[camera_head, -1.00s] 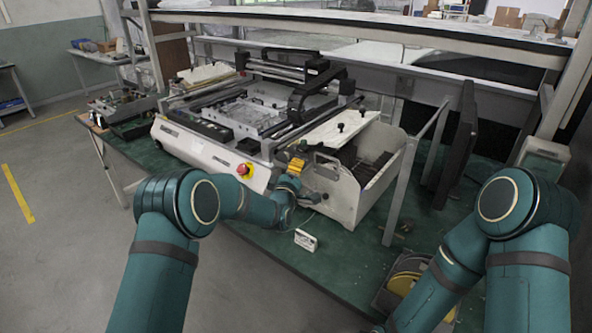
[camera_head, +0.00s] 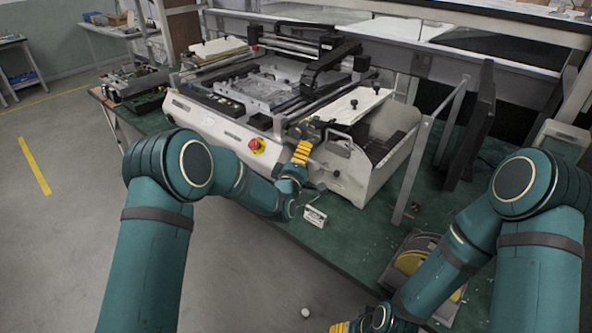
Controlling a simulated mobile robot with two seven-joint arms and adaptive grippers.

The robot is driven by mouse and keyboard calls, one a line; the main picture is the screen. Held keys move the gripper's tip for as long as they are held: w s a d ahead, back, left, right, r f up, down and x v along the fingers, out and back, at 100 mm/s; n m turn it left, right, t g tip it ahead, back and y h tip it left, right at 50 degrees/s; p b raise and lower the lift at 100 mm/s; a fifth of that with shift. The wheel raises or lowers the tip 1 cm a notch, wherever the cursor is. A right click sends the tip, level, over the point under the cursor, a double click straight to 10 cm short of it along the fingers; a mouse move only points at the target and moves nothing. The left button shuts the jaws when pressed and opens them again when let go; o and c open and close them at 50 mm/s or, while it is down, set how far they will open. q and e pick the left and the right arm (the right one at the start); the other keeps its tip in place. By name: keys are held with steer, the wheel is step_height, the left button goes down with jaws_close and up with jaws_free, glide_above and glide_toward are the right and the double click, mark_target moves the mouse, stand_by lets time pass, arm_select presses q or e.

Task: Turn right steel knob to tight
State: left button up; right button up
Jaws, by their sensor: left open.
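My left gripper (camera_head: 312,139) is open at the front of the white machine (camera_head: 223,128), near its right-hand box section. Its yellow part shows clearly, but its dark fingers blend with the machine's dark fittings. A small knob or lever end (camera_head: 337,173) shows on the box front, just right of the gripper. Which fitting is the right steel knob, and whether the fingers touch it, I cannot tell.
A small white device (camera_head: 315,216) stands on the green table (camera_head: 352,240) near the front edge. A grey post (camera_head: 417,172) and a dark upright panel (camera_head: 471,125) are to the right.

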arm_select(q)
steer(key=v, duration=0.6)
steer(key=shift+s, duration=0.35)
steer(key=s+d+f+n+t+y+p, duration=0.1)
steer(key=s+d+n+y+p, duration=0.1)
steer(key=d+n+y, duration=0.4)
steer(key=w+a+r+m+y+b, duration=0.1)
steer(key=w+a+r+b, duration=0.1)
steer(key=w, duration=1.1)
steer(key=shift+w+a, duration=0.3)
steer(key=shift+a, duration=0.1)
steer(key=shift+c, duration=0.5)
jaws_close()
